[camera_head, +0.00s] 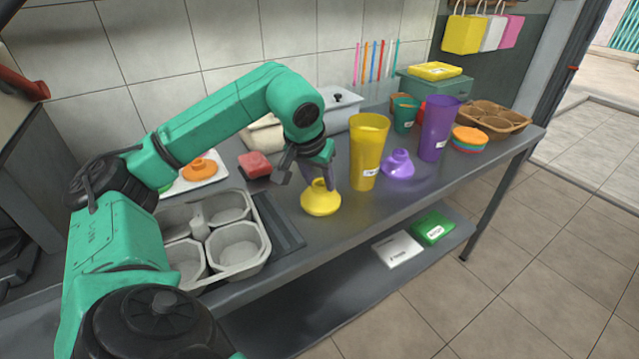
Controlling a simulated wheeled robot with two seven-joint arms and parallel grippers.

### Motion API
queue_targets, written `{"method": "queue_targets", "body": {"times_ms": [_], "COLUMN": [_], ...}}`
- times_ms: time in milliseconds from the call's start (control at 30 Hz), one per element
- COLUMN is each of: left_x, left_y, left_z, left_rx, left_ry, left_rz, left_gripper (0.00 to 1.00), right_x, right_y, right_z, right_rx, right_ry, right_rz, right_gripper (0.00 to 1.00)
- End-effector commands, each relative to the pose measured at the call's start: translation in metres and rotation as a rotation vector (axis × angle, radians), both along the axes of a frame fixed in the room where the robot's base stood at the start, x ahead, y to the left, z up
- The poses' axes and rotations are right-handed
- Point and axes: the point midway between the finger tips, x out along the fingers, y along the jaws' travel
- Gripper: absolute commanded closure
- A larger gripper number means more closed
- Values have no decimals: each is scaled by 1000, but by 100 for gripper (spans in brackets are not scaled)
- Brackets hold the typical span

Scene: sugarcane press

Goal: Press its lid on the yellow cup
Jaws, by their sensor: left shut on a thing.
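The yellow cup (365,158) stands upright and tall on the grey counter, with no lid on its rim. The yellow lid (321,203) is a dome with a knob, just left of the cup and low by the counter's front part. My left gripper (318,180) reaches down from above and is shut on the knob of the yellow lid. I cannot tell whether the lid touches the counter. The fingers hide part of the knob. My right gripper is not in view.
A purple lid (398,164) and a purple cup (437,130) stand right of the yellow cup. A brown cup tray (513,118) and a stack of coloured lids (469,136) are further right. A grey tray with compartments (258,263) is at the left.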

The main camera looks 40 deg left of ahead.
Motion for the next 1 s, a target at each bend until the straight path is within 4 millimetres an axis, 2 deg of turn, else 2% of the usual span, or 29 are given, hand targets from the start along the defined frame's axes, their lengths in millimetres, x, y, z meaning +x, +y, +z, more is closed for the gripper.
{"method": "queue_targets", "body": {"times_ms": [167, 400, 500, 600, 733, 1000], "left_x": [1, 2, 1, 1, 1, 1], "left_y": [-1, -1, -1, 0, 0, 0], "left_z": [40, 125, 155, 177, 190, 190], "left_rx": [-4, -4, -3, -1, -1, -1], "left_ry": [-7, -11, -9, -8, -5, -5], "left_rz": [-1, -2, -1, 1, 0, 1], "left_gripper": [100, 100, 100, 100, 100, 100], "right_x": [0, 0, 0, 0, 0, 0], "right_y": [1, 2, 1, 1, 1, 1], "right_z": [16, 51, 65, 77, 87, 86], "right_rx": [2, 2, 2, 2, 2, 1], "right_ry": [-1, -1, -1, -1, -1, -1], "right_rz": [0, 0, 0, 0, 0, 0], "right_gripper": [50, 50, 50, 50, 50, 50]}}
